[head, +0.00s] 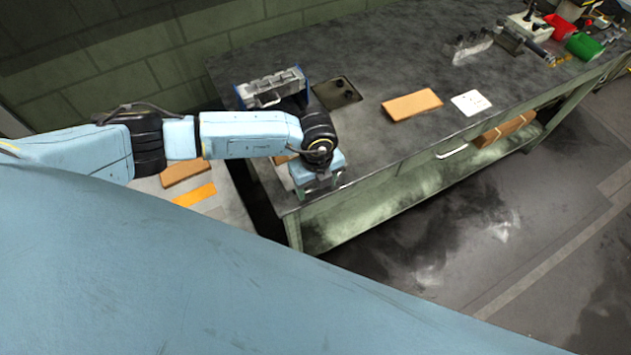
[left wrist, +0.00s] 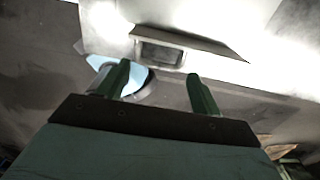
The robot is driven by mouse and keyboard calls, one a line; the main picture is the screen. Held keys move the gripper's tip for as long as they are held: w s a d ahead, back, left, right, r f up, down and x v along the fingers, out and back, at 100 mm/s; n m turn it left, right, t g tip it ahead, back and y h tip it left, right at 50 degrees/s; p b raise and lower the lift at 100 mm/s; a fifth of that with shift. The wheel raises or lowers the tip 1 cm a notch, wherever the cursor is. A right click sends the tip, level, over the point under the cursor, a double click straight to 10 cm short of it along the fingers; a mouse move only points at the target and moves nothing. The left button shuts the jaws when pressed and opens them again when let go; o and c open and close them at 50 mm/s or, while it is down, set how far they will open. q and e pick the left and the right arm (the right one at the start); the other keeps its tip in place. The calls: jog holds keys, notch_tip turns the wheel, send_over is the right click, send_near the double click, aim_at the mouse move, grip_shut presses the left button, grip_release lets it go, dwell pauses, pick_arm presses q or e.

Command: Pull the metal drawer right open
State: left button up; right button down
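A pale bar handle (head: 452,152) shows on the front of the workbench, just under the top. I take it to be on the metal drawer; the front is thin and dark from here, and no opened drawer shows. My left gripper (head: 320,188) is at the bench's front left corner, well to the left of the handle. In the left wrist view its two green fingers (left wrist: 160,92) are apart with nothing held between them. Beyond them is a grey surface with a rectangular recessed part (left wrist: 160,53), which I cannot identify. My right gripper is not in view.
On the workbench (head: 375,130) are a metal box with a handle (head: 270,90), an orange-brown block (head: 412,104) and a white plate (head: 470,102). A red bin (head: 561,27) and green bin (head: 584,46) stand far right. The floor before the bench is clear.

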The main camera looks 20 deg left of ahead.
pick_arm(q)
jog(key=shift+a, duration=0.1)
jog(key=shift+r, duration=0.25)
notch_tip(320, 180, up, 13)
jog(key=shift+b, duration=0.3)
